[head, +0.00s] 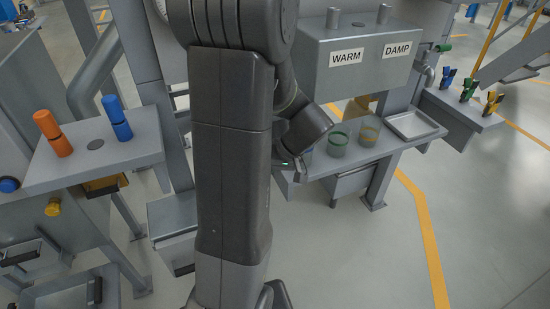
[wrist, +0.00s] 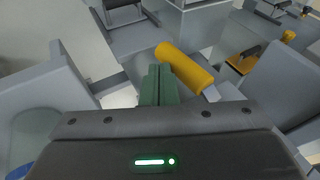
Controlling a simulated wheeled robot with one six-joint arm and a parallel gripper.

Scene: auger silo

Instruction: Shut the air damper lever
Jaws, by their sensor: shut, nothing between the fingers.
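My gripper (wrist: 158,86) shows in the wrist view with its two green fingers pressed together and nothing between them. A yellow cylindrical handle (wrist: 186,68), which looks like the air damper lever, lies slanted right at the fingertips. The fingers are beside its left part; I cannot tell whether they touch it. No label on it is visible. In the head view my own arm covers the fingers and this handle.
A left panel holds an orange cylinder (head: 53,133) and a blue one (head: 117,118). Open floor lies front right.

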